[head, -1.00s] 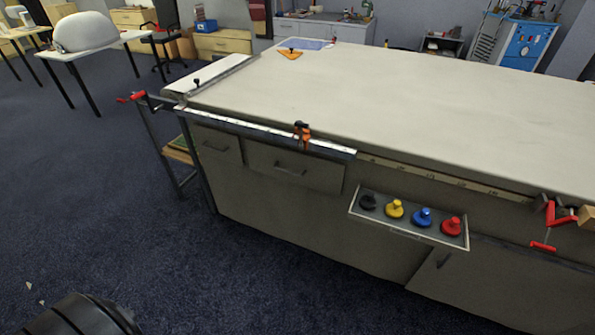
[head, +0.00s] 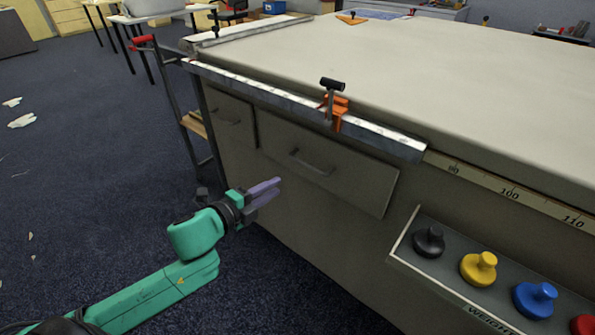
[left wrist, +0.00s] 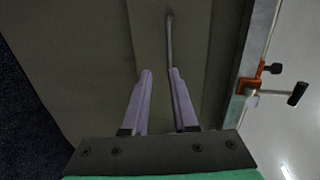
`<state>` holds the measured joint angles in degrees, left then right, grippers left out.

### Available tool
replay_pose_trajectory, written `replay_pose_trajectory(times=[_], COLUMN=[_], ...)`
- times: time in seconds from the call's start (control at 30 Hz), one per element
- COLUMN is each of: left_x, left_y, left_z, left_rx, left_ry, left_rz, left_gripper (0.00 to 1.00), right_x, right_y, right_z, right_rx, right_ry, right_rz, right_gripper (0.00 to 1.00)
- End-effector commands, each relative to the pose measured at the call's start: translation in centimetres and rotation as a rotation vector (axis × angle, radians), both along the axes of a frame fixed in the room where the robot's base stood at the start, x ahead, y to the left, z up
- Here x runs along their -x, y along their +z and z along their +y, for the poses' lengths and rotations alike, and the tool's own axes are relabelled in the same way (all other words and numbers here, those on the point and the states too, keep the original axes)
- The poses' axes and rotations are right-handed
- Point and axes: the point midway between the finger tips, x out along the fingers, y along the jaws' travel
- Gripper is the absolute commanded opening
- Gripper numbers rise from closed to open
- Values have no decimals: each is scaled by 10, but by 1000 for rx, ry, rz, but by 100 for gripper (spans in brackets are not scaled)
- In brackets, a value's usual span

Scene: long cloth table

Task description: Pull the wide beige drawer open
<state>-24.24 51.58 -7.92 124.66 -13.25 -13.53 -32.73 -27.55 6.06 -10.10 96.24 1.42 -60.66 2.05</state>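The wide beige drawer (head: 335,173) is in the cabinet's front, under the table top, and looks closed. Its dark bar handle (head: 311,163) runs across the upper middle of its face. My left gripper (head: 272,190) is in front of the cabinet, left of and a little below the handle in the head view. Its purple fingers are apart with nothing between them. In the left wrist view the open fingers (left wrist: 160,75) point toward the drawer face, and the handle (left wrist: 169,40) lies beyond the right fingertip. My right gripper is not in view.
A narrower drawer (head: 231,120) is to the left. An orange clamp (head: 337,112) sits on the metal rail (head: 285,100) above the wide drawer. A tray (head: 398,258) of coloured knobbed weights juts out at the right. The carpet in front is clear.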

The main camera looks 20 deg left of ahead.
Motion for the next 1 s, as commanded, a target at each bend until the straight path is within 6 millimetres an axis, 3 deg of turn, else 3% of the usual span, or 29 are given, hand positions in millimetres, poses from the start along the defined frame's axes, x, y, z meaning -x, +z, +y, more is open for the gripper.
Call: replay_pose_trajectory(times=[0.07, 0.27, 0.8, 1.0], left_x=[3, -13, -110, -128], left_y=[7, 9, -15, -19], left_z=[-12, -18, -57, -65], left_rx=[-19, -18, -14, -16], left_ry=[-36, -36, -35, -35], left_rz=[-29, -36, -33, -31], left_gripper=[27, 27, 27, 27], right_x=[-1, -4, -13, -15], right_y=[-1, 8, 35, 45], right_z=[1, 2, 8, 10], right_rx=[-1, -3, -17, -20], right_ry=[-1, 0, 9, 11], right_rz=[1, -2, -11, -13], right_gripper=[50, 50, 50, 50])
